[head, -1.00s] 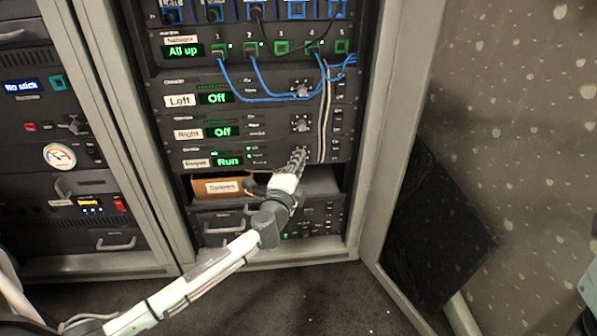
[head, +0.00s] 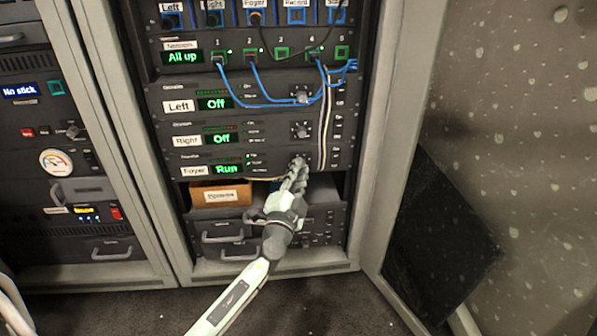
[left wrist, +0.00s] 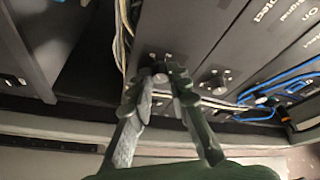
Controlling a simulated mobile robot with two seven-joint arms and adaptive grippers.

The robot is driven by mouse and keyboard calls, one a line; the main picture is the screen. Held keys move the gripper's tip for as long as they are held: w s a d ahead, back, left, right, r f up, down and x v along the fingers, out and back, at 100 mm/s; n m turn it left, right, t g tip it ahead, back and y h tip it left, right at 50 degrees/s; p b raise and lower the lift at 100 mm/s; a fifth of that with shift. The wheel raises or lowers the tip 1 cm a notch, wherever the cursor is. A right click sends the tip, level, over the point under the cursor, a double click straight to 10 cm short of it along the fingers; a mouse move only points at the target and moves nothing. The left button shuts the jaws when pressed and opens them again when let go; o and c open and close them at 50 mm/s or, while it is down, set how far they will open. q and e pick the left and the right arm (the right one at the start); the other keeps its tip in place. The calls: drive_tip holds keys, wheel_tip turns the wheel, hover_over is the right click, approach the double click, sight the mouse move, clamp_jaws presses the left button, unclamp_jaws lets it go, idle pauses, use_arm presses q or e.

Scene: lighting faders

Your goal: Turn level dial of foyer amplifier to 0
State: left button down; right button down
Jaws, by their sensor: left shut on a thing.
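The foyer amplifier (head: 268,169) is the lowest of three similar units in the rack, with a "Foyer" label and a green display (head: 227,168) reading "Run". Its level dial (left wrist: 160,77) sits between the fingertips of my left gripper (left wrist: 157,90) in the left wrist view. In the head view my left gripper (head: 298,168) is at the right part of the amplifier's front and covers the dial, so its pointer and scale cannot be read. The gripper is shut on the dial. My right gripper is not in view.
The Left (head: 178,106) and Right (head: 186,141) amplifiers above read "Off" and have similar dials. Blue cables (head: 262,100) and a pale cable bundle (head: 324,120) hang close to the dials. A "Spares" box (head: 201,196) sits below. The open rack door (head: 385,150) stands at the right.

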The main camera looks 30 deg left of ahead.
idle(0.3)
use_arm(q)
drive_tip(key=c, duration=1.4)
unclamp_jaws()
drive_tip(key=shift+c, duration=0.2)
drive_tip(key=v, duration=1.2)
